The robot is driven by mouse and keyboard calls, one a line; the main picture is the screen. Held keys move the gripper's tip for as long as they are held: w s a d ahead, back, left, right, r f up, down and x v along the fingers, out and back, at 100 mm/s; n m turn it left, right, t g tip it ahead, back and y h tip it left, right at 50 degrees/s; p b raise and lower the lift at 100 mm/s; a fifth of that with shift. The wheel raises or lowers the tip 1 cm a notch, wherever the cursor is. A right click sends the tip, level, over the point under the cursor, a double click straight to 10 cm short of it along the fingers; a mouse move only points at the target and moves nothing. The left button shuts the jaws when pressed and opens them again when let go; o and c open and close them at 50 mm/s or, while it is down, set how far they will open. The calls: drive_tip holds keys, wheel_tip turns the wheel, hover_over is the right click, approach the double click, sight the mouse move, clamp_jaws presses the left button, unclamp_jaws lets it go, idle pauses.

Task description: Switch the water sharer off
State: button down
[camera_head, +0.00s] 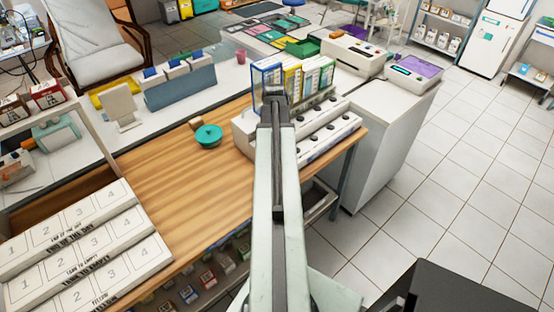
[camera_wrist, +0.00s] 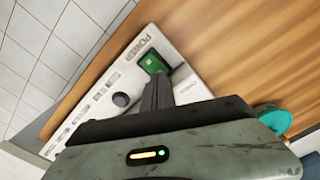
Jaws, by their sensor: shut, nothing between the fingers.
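The white device that looks like the water sharer (camera_head: 334,139) stands at the right end of the wooden counter, with black knobs along its front and coloured upright packs at its back. In the wrist view its white panel (camera_wrist: 133,80) carries the word POWER beside a green switch (camera_wrist: 152,62) in a dark frame, and a black knob (camera_wrist: 121,100). My gripper (camera_head: 275,96) is over the device's left part and hides some of it. In the wrist view the shut, empty fingers (camera_wrist: 157,80) point at the switch from just below; I cannot tell whether they touch it.
A teal lidded pot (camera_head: 209,136) stands left of the device on the wooden counter (camera_head: 165,180). Numbered white racks (camera_head: 85,250) fill the front left. A purple-topped machine (camera_head: 414,72) stands behind right.

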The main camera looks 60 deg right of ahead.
wheel_tip(320, 180, up, 5)
drive_tip(key=p, duration=0.4)
drive_tip(key=shift+r+p, duration=0.2)
drive_tip(key=shift+p, duration=0.1)
